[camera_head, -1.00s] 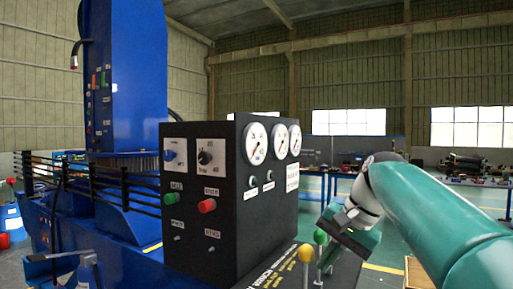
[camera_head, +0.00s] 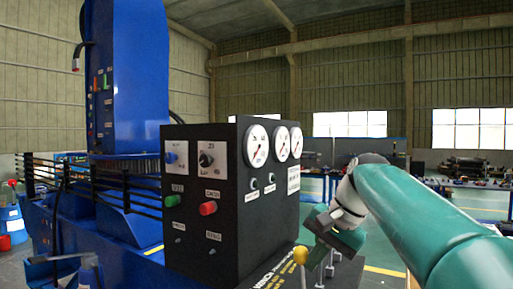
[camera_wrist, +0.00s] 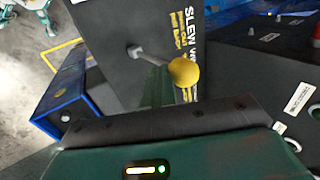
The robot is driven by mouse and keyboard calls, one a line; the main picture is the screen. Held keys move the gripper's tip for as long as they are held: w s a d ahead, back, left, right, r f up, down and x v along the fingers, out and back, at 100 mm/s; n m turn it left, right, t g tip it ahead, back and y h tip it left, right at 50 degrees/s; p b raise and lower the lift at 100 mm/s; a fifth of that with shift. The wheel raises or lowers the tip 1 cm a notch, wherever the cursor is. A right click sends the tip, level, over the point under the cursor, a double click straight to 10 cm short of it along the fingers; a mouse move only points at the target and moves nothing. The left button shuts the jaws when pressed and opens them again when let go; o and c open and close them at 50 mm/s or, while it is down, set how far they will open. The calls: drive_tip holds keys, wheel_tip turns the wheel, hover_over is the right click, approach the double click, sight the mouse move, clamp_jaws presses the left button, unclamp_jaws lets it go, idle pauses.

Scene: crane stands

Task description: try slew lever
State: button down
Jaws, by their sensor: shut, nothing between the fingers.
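A lever with a yellow ball knob (camera_head: 301,255) stands on the black sloping panel in front of the gauge box. In the wrist view, the yellow knob (camera_wrist: 184,71) sits on a grey stem leaning out of the panel, beside the printed word "SLEW". My gripper (camera_head: 313,262) is just right of the yellow knob in the head view. In the wrist view, my green gripper fingers (camera_wrist: 158,88) are shut and empty, just below and left of the knob; I cannot tell whether they touch it. Other grey lever stems show partly behind my gripper.
The black gauge box (camera_head: 233,200) with dials, a green button and a red button stands left of my gripper. The blue crane column (camera_head: 127,80) rises behind it. A blue-edged box (camera_wrist: 66,108) shows at left in the wrist view. Workbenches stand along the back.

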drive_tip(key=shift+a, duration=0.15)
drive_tip(key=shift+w+a+r, duration=0.1)
drive_tip(key=shift+w+a, duration=0.3)
drive_tip(key=shift+a, duration=0.2)
drive_tip(key=shift+w+a, duration=0.35)
drive_tip(key=shift+a, duration=0.2)
drive_tip(key=shift+w+a+r, duration=0.1)
drive_tip(key=shift+a+r, duration=0.1)
drive_tip(key=shift+a, duration=0.05)
idle(0.5)
drive_tip(key=s+d, duration=0.4)
drive_tip(key=d, duration=0.2)
wheel_tip(320, 180, up, 10)
drive_tip(key=f, duration=0.1)
hover_over(303, 247)
drive_tip(key=s+d, duration=0.3)
drive_tip(key=d, duration=0.3)
drive_tip(key=shift+s+a+r, duration=0.1)
drive_tip(key=shift+a+r, duration=0.15)
